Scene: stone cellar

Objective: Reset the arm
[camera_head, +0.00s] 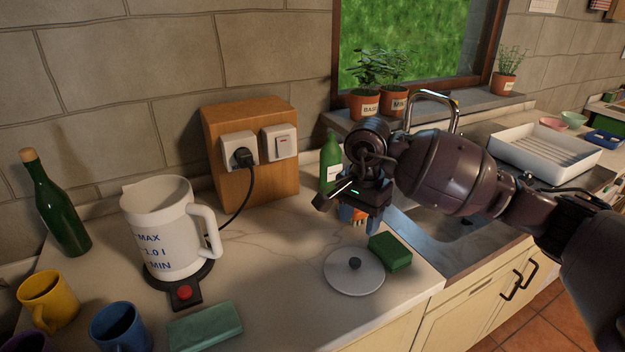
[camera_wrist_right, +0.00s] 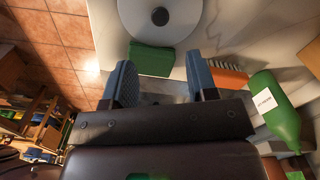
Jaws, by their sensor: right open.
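My right arm comes in from the right in the head view and reaches over the sink edge. Its gripper (camera_head: 361,217) hangs above the worktop, close to the green sponge (camera_head: 390,252) and an orange brush. In the right wrist view the two blue fingers of the right gripper (camera_wrist_right: 163,78) stand apart with nothing held between them. The green sponge (camera_wrist_right: 151,60) lies beyond the fingers, and the orange brush (camera_wrist_right: 229,75) lies beside the right-hand finger. My left gripper is in neither view.
A round lid (camera_head: 353,273) lies on the worktop. A green bottle (camera_head: 331,163) stands behind the gripper. A white jug (camera_head: 160,225), mugs, a dark bottle (camera_head: 58,210) and a socket block (camera_head: 255,180) stand to the left. The tap (camera_head: 440,97) and white rack (camera_head: 545,150) are at the right.

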